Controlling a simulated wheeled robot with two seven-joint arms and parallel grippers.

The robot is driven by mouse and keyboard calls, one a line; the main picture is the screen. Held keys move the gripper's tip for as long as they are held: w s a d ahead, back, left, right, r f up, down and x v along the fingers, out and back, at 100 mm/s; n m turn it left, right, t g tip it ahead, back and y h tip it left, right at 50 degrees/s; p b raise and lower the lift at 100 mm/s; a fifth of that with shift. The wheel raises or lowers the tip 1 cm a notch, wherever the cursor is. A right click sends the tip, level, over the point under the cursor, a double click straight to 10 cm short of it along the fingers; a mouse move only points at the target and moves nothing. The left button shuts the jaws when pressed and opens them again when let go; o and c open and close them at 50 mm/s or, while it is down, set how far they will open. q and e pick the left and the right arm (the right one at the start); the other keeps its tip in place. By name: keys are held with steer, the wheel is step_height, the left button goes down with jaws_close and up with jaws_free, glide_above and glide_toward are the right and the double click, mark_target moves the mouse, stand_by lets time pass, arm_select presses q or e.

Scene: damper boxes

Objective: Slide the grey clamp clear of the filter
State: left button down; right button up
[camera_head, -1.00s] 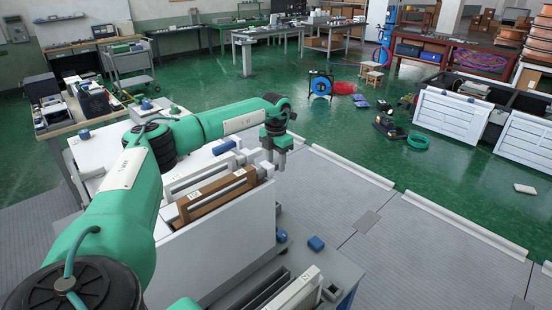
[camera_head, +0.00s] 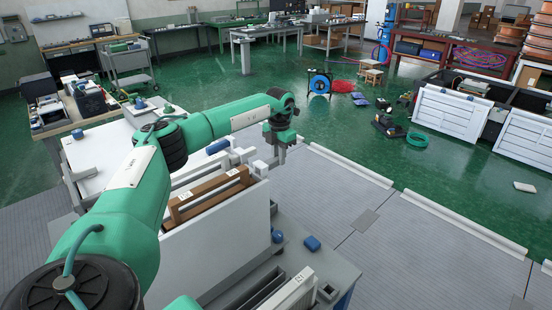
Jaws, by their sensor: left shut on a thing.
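The filter (camera_head: 208,197) is a brown-framed panel with small white labels, standing in a slot of the large white box. My left gripper (camera_head: 276,158) points down just past the filter's far right end. It is shut on a small grey piece, seemingly the grey clamp (camera_head: 262,169), at the box's right end. The fingers hide part of the clamp, and I cannot tell whether it still touches the filter. My right gripper is not in view.
The white box (camera_head: 215,240) has another pale panel beside the filter. A slotted holder with a labelled panel (camera_head: 290,292) stands in front.

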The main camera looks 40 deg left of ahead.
arm_select(q)
steer(key=shift+r, duration=0.15)
steer(key=c, duration=1.5)
jaws_free()
steer(key=shift+o, duration=1.1)
steer(key=shift+r, duration=0.15)
step_height(320, 180, up, 14)
steer(key=b, duration=0.4)
steer(key=shift+f+b, duration=0.25)
steer(key=shift+b, duration=0.05)
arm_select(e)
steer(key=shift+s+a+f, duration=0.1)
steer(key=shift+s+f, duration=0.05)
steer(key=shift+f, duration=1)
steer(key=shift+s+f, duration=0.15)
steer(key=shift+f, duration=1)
arm_select(q)
steer(key=shift+d+f, duration=0.1)
